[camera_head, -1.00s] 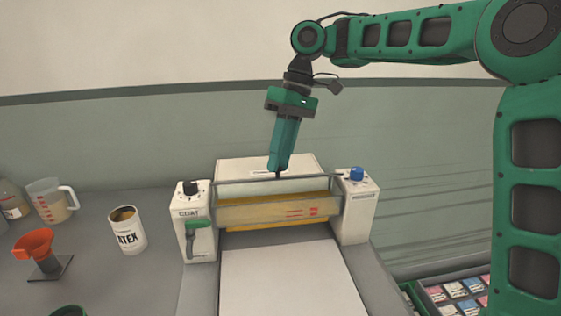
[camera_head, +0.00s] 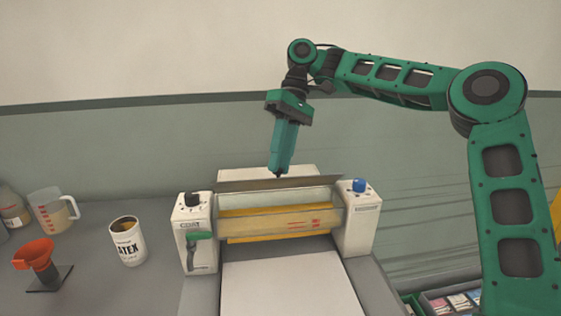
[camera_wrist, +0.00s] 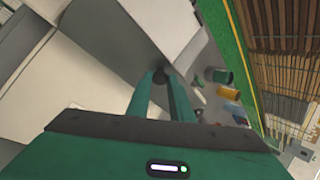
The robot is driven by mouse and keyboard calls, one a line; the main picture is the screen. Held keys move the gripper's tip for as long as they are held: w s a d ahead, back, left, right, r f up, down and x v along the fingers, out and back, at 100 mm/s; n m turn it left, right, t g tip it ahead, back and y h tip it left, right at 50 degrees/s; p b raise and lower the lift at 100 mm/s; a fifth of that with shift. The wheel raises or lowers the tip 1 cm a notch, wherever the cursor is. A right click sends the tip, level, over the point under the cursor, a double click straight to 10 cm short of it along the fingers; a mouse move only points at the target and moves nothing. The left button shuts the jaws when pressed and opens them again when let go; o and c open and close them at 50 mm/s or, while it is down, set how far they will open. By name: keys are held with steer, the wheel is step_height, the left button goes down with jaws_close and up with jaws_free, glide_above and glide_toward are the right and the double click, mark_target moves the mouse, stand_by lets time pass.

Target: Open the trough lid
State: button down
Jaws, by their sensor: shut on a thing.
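The trough lid (camera_head: 235,185) is a long grey-brown panel across the top of the coating machine. It is tilted up along the trough, between the two white end housings. My gripper (camera_head: 280,173) points down at the lid's upper edge and is shut on its small dark knob. The knob (camera_wrist: 160,73) shows between my fingertips in the wrist view.
A white sheet (camera_head: 290,285) lies in front.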

steer(key=shift+d, duration=0.15)
stand_by(0.4)
steer(key=c, duration=1.6)
jaws_free()
steer(key=shift+o, duration=0.2)
steer(key=shift+s, duration=0.15)
